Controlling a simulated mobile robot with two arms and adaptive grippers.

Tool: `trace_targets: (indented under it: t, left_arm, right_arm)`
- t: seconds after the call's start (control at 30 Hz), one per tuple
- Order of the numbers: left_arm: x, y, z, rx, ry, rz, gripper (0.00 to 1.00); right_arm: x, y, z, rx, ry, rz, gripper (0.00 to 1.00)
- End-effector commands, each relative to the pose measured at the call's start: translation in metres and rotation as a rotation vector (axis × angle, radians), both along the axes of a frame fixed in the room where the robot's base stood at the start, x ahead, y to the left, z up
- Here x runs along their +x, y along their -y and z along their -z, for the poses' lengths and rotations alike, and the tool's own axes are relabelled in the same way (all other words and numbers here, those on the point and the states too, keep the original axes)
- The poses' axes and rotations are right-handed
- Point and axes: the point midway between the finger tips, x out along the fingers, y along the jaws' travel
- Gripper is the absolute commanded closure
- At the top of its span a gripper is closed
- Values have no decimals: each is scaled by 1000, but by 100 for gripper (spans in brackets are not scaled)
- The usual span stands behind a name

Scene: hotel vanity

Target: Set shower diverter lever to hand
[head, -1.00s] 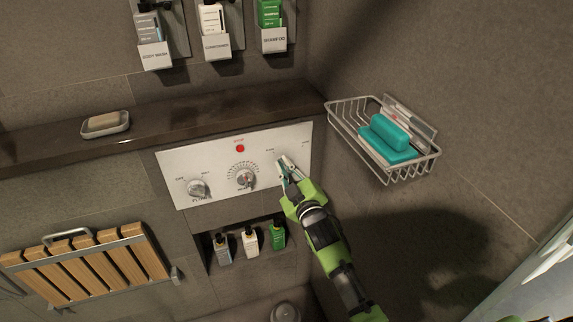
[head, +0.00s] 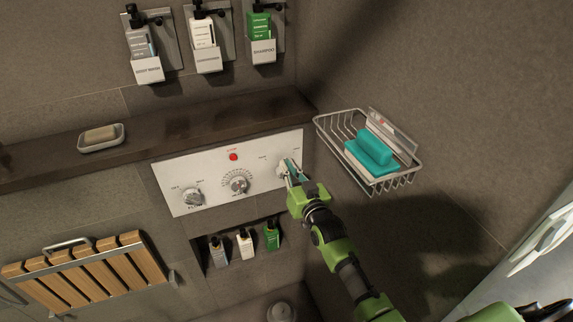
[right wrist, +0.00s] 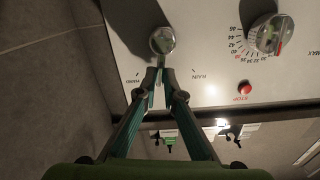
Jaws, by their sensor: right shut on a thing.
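The pale control panel (head: 215,190) is on the back wall. Its shower diverter is at the right end, partly hidden by my right gripper (head: 290,172) in the head view. In the right wrist view the diverter's round metal hub (right wrist: 162,40) sits at the fingertips, and its lever lies between the fingers. My right gripper (right wrist: 160,78) is shut on the lever. There the lever points down, between the HAND label (right wrist: 132,78) on the left and the RAIN label (right wrist: 200,76) on the right. The fingers hide much of it. My left gripper is not in view.
A temperature dial (head: 239,184), a flow knob (head: 192,196) and a red stop button (head: 233,157) are on the panel. A wire basket (head: 322,120) is on the right wall. A ledge (head: 200,122) runs above the panel, and a niche with small bottles (head: 245,243) is below.

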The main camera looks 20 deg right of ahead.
Motion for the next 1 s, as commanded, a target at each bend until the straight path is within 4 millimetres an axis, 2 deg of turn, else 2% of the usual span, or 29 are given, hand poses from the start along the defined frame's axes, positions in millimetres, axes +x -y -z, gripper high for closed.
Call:
trace_targets:
  t: [0.03,0.5,1.0]
  left_arm:
    - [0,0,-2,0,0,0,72]
    - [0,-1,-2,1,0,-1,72]
    - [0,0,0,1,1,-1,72]
  right_arm:
    - [2,5,-6,41,9,4,100]
    - [2,20,0,415,2,2,100]
    - [3,25,2,556,0,1,100]
